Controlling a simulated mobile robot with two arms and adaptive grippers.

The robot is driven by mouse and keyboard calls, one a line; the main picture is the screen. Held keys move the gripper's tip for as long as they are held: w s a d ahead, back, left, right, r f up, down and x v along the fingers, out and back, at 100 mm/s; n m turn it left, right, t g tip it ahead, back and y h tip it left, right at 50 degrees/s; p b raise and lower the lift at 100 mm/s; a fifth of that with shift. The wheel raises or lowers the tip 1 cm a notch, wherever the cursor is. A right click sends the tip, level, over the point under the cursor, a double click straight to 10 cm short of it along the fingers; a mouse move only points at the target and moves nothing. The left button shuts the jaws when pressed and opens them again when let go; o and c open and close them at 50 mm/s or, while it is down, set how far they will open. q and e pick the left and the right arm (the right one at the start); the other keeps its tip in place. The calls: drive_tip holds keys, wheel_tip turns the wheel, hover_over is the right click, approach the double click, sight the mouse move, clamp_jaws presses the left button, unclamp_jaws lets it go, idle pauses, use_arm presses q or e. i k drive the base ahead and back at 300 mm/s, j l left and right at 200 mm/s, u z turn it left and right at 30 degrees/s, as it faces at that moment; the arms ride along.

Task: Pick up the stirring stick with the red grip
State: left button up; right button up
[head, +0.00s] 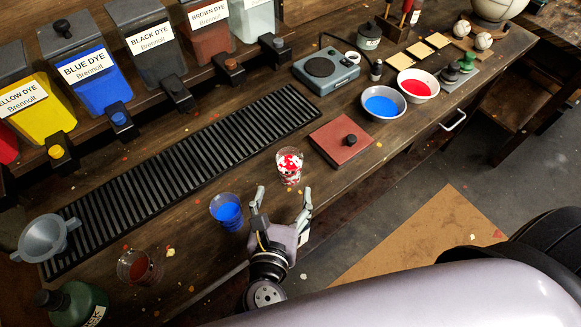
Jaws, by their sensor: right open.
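At the top edge, a dark wooden holder (392,28) stands with thin upright sticks in it. A stick with a red grip (406,6) shows there, its upper end close to the picture's edge. Other sticks beside it are too small to tell apart well. My right gripper (282,197) is open and empty at the bench's front edge, far below and left of the holder. Its fingers point away from me, just short of a clear cup with red and white contents (289,168). My left gripper is out of view.
A cup of blue liquid (227,213) stands left of my right gripper. A reddish board (342,141), a scale (326,70), a blue bowl (383,103) and a red bowl (417,86) lie toward the holder. A slatted drain (190,160) runs along the bench.

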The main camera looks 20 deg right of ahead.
sight(407, 5)
drive_tip(key=z, duration=1.25)
